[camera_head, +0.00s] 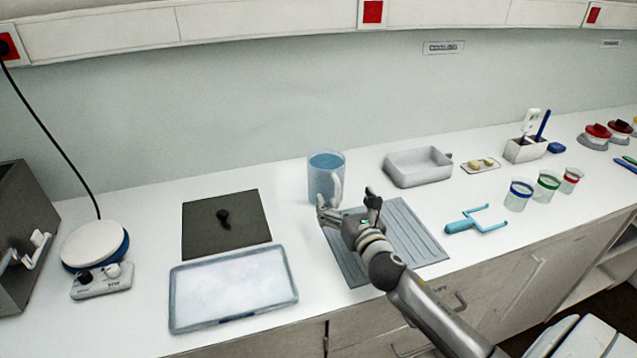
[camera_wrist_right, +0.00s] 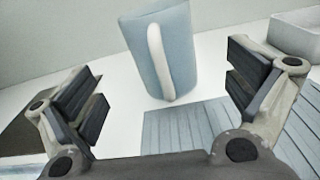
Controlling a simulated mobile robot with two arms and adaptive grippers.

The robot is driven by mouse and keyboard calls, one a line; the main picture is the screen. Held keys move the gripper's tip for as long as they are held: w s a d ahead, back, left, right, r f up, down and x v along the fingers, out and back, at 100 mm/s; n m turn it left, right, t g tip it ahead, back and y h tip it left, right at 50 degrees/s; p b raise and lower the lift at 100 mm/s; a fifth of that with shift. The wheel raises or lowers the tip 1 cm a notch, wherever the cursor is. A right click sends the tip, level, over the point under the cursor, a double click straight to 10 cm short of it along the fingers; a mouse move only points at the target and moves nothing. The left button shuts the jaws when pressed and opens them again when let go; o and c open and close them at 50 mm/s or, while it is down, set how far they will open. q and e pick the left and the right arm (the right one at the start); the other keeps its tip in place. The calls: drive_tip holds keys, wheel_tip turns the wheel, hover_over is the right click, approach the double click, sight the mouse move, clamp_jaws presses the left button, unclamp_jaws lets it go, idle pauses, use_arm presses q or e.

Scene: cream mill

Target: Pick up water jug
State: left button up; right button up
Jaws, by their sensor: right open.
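The water jug (camera_head: 323,172) is a blue, cup-shaped vessel with a pale handle, standing upright on the white counter behind the grey ribbed mat. In the right wrist view the jug (camera_wrist_right: 176,55) stands ahead, between the two fingers, with its white handle (camera_wrist_right: 160,62) facing me. My right gripper (camera_head: 347,202) is open and empty, just in front of the jug over the mat's left part. In the right wrist view the open fingers (camera_wrist_right: 165,95) are spread wide, with the jug beyond them. My left gripper is not in view.
A ribbed mat (camera_head: 405,235) lies under my right gripper. A grey tub (camera_head: 418,168) stands right of the jug. A dark mat (camera_head: 200,240) and white tray (camera_head: 230,290) lie left. A blue fork-like tool (camera_head: 462,225) and banded cups (camera_head: 518,197) are farther right.

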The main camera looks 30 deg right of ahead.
sight(330, 176)
drive_tip(key=shift+w+d+f, duration=0.1)
drive_tip(key=shift+w+f, duration=0.1)
drive_tip(key=shift+w, duration=0.15)
drive_tip(key=shift+r+n, duration=0.3)
drive_tip(key=shift+w+d+r, duration=0.2)
drive_tip(key=shift+w+r, duration=0.15)
drive_tip(key=shift+w, duration=0.25)
drive_tip(key=x, duration=0.3)
drive_tip(key=shift+w+f+p, duration=0.1)
drive_tip(key=shift+f+p, duration=0.1)
drive_tip(key=shift+p, duration=0.1)
drive_tip(key=shift+w, duration=0.2)
drive_tip(key=shift+w+d+r, duration=0.1)
drive_tip(key=shift+w, duration=0.2)
drive_tip(key=p+x, duration=0.1)
drive_tip(key=x, duration=0.2)
drive_tip(key=shift+w, duration=0.4)
drive_tip(key=shift+w+d, duration=0.1)
drive_tip(key=shift+w, duration=0.3)
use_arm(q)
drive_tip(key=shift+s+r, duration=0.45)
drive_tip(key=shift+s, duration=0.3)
